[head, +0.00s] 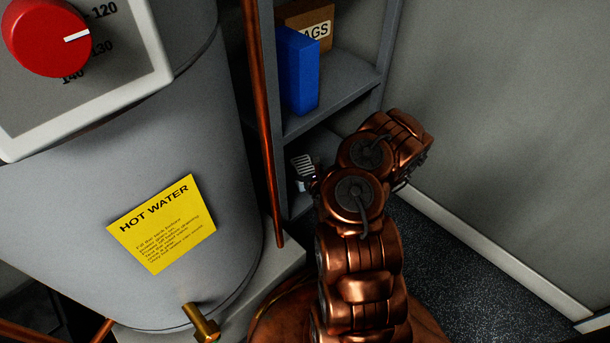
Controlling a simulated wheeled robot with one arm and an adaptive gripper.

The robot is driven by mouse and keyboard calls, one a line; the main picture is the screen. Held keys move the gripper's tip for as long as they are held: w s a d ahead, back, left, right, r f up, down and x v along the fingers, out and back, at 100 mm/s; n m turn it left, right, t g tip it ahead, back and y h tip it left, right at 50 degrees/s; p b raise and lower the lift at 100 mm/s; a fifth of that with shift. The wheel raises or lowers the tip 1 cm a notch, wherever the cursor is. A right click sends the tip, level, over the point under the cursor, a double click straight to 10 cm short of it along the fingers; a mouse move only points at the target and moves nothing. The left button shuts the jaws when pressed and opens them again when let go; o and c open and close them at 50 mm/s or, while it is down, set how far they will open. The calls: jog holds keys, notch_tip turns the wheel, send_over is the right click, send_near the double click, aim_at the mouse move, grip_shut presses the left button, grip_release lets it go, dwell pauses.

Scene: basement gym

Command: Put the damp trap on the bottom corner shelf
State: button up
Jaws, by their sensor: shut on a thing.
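A small pale ribbed piece (302,166), which looks like part of the damp trap, shows just left of my arm's wrist. My gripper (309,183) is mostly hidden by my copper arm; a dark part of it shows against the pale piece, and it is shut on it. The grey corner shelf unit (335,101) stands behind, between the tank and the wall. The pale piece is in front of the unit's lower opening, below the shelf that bears the boxes. My arm hides much of that opening, and I cannot tell whether the piece touches the bottom shelf.
A blue box (301,72) and a brown box labelled "AGS" (315,30) stand on the shelf above. A copper pipe (263,120) runs upright close left of the opening. The hot water tank (110,190) fills the left. Dark floor (460,270) at right is clear beside the wall.

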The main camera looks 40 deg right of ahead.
jog(key=shift+f+b, duration=0.35)
jog(key=shift+f, duration=0.7)
jog(key=shift+f, duration=0.15)
jog(key=o, duration=1.7)
jog(key=shift+p+v, duration=3.7)
jog(key=shift+v, duration=2.35)
